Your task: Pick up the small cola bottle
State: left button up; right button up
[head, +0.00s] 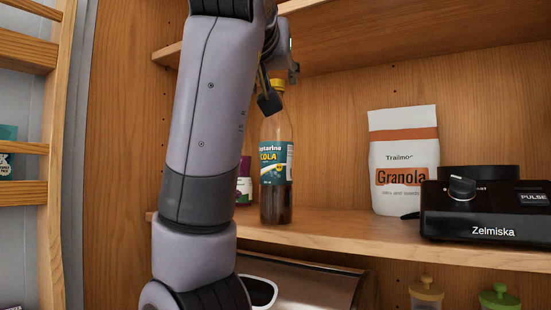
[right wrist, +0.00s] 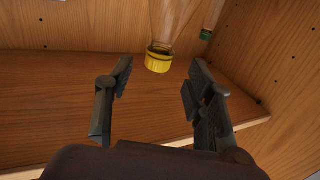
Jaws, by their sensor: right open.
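The cola bottle (head: 276,165) stands upright on the middle shelf, with a yellow cap, a teal label and dark contents. My right gripper (head: 275,92) is beside the bottle's top in the head view, partly hidden by my arm. In the right wrist view the gripper (right wrist: 161,70) is open and empty. The bottle's yellow cap (right wrist: 159,60) shows between and just beyond the fingertips, with no clear contact. My left gripper is not in view.
A purple-labelled container (head: 244,182) stands just left of the bottle, partly hidden by my arm. A granola bag (head: 404,160) and a black Zelmiska appliance (head: 488,215) are to the right. A shelf board (head: 430,35) is above. Bare shelf lies between bottle and granola.

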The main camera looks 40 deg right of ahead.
aim_at(275, 84)
jog(key=p+x, duration=0.1)
jog(key=x, duration=0.3)
jog(key=shift+d+f, duration=0.2)
jog(key=shift+s+a+r, duration=0.1)
jog(key=shift+s+a, duration=0.15)
jog(key=shift+a, duration=0.1)
jog(key=shift+c, duration=0.9)
jog(key=shift+w+d, duration=0.1)
jog(key=shift+d, duration=0.05)
jog(key=c, duration=0.5)
grip_shut()
